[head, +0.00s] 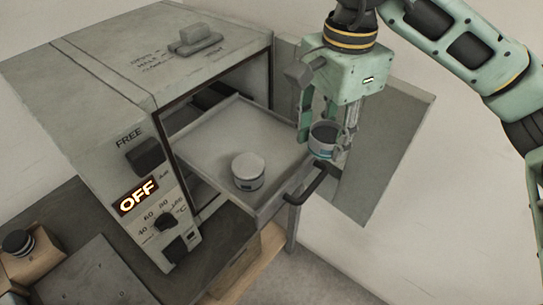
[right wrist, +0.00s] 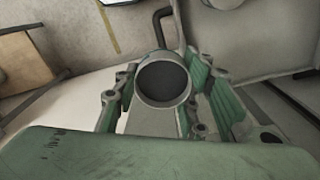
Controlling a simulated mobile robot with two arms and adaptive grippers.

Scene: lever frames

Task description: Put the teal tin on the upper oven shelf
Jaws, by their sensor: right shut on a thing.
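My right gripper (head: 328,135) is shut on a small grey tin (head: 322,150) with a dark open top and a blue-teal band low on its side. The tin is upright, near the front right edge of the pulled-out oven shelf (head: 215,135). I cannot tell its height above the shelf. The right wrist view shows its round dark mouth (right wrist: 163,80) between the green fingers. A second, pale-topped tin (head: 248,168) with a dark label stands on the shelf. My left gripper is not in view.
The grey oven (head: 90,65) is open at its front, with a lit OFF display (head: 136,196) on its panel. A black handle (head: 308,185) sticks out from the shelf front. The rear of the shelf is bare.

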